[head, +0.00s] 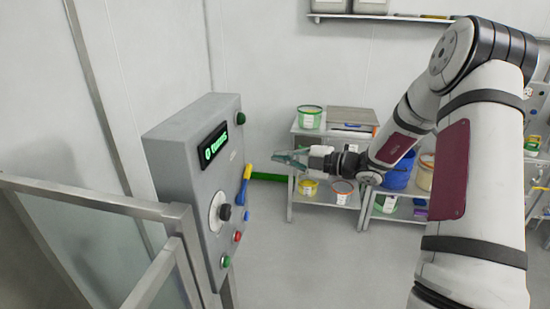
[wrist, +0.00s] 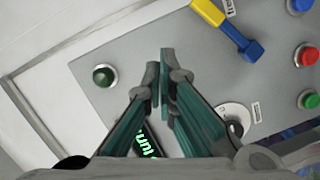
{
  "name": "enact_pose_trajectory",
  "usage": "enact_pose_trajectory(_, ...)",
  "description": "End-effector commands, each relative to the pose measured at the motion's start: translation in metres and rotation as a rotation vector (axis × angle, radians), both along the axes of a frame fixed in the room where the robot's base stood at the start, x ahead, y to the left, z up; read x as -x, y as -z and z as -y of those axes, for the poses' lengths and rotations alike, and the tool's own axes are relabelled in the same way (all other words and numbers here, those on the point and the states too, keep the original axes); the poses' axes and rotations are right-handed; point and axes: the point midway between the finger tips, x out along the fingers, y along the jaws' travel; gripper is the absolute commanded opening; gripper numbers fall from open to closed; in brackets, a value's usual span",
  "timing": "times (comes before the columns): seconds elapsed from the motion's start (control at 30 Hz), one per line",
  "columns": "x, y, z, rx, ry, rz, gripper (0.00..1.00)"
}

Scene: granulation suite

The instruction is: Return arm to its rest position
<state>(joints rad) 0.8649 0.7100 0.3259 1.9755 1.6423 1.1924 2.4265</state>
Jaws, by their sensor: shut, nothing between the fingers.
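My arm (head: 470,170) reaches in from the right of the head view, its far end pointing left. My gripper (head: 277,157) is shut and empty, held in the air to the right of a grey control panel (head: 174,165). In the wrist view my gripper (wrist: 160,70) has its green fingers together in front of the panel face (wrist: 185,50). I cannot tell the exact gap between the fingertips and the panel. The panel carries a lit green display (head: 214,146), a yellow and blue lever (head: 243,185) and a round dial (head: 219,212).
A metal rail and clear door (head: 95,200) stand at the left. A shelf cart (head: 310,190) with tubs is behind my gripper. A wall shelf (head: 380,17) hangs above. The grey floor (head: 300,265) in the middle is clear.

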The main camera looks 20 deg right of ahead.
Motion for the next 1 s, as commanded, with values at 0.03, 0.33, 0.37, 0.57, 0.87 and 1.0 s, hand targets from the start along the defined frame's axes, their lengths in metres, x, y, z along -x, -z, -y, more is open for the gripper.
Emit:
enact_pose_trajectory(0.03,0.0,0.0,0.0,0.0,0.0,0.0,0.0)
enact_pose_trajectory(0.33,0.0,0.0,0.0,0.0,0.0,0.0,0.0)
enact_pose_trajectory(0.37,0.0,0.0,0.0,0.0,0.0,0.0,0.0)
enact_pose_trajectory(0.57,0.004,-0.005,-0.012,0.064,-0.039,0.028,0.0)
enact_pose_trajectory(0.87,0.063,-0.038,-0.103,0.651,-0.45,0.363,0.0)
enact_pose_trajectory(1.0,0.103,-0.048,-0.136,0.938,-0.69,0.588,0.0)
